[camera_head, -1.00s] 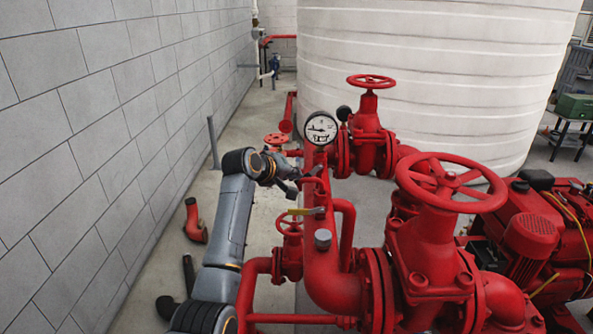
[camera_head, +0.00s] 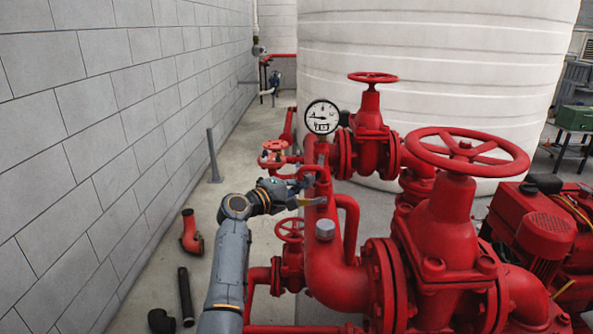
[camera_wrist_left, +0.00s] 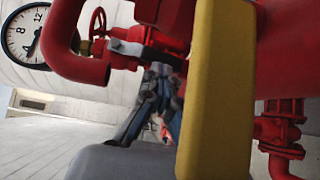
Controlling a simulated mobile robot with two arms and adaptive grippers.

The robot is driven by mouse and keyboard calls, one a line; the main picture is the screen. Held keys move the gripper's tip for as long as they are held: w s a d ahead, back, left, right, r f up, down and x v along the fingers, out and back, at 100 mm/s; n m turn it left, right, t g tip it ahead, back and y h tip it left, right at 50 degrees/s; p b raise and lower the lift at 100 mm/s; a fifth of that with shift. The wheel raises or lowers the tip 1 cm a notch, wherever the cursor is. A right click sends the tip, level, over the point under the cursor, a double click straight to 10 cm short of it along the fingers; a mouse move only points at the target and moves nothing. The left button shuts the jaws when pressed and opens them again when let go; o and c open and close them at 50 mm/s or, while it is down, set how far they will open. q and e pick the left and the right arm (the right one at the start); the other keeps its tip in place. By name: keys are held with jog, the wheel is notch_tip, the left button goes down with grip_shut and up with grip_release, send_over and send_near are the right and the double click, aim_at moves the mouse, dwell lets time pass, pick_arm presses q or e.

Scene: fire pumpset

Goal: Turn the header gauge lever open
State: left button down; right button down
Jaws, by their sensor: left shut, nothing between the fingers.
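The round white header gauge (camera_head: 322,117) stands on top of the red header pipe (camera_head: 330,260); part of its dial shows in the left wrist view (camera_wrist_left: 26,35). A yellow lever (camera_head: 312,201) lies at the header's left side below the gauge. It appears large and close in the left wrist view (camera_wrist_left: 217,90), standing along the picture's height. My left gripper (camera_head: 302,189) is shut and empty, beside the header and close to the yellow lever; I cannot tell whether they touch. In the wrist view its dark fingers (camera_wrist_left: 152,103) show left of the lever. My right gripper is out of view.
A small red handwheel (camera_head: 290,229) is below the lever, and another (camera_head: 274,151) stands behind my gripper. A large red valve wheel (camera_head: 467,150) is at right. A red elbow (camera_head: 191,233) and a dark pipe (camera_head: 186,296) lie on the floor. A block wall (camera_head: 90,130) bounds the left.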

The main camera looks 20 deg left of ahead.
pick_arm(q)
jog(key=shift+w+d+f+n+t+b, duration=0.1)
jog(key=shift+d+f+n+t+b, duration=0.1)
jog(key=shift+d+n+t+b, duration=0.15)
jog(key=shift+a, duration=0.1)
jog(key=shift+r, duration=0.1)
